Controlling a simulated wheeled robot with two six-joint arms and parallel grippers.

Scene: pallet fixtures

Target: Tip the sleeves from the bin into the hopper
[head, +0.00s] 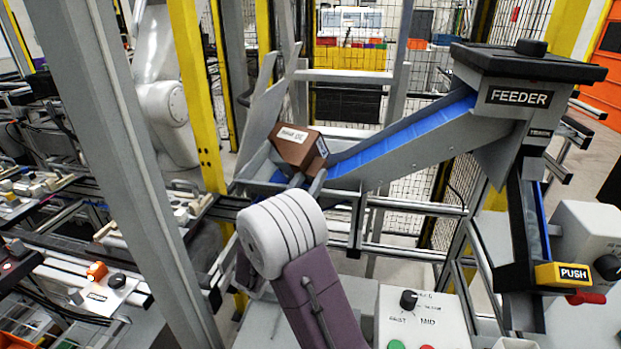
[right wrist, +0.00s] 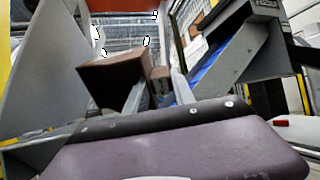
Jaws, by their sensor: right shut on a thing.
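The brown bin (head: 294,151), with a white label, is tilted over the grey hopper (head: 247,167) at the low end of the blue feeder belt. My right gripper (head: 309,177) is shut on the bin at its near side. In the right wrist view the bin (right wrist: 108,76) shows beyond and between the two grey fingers (right wrist: 158,82). The bin's inside is hidden, and I see no sleeves that I can make out. My left gripper is not in view.
The blue inclined belt (head: 405,136) rises right to the feeder head (head: 527,70). A grey upright post (head: 120,150) stands at left, beside a yellow post (head: 197,95). A control box with a knob (head: 423,318) sits at the front, and a yellow push flap (head: 562,274) at right.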

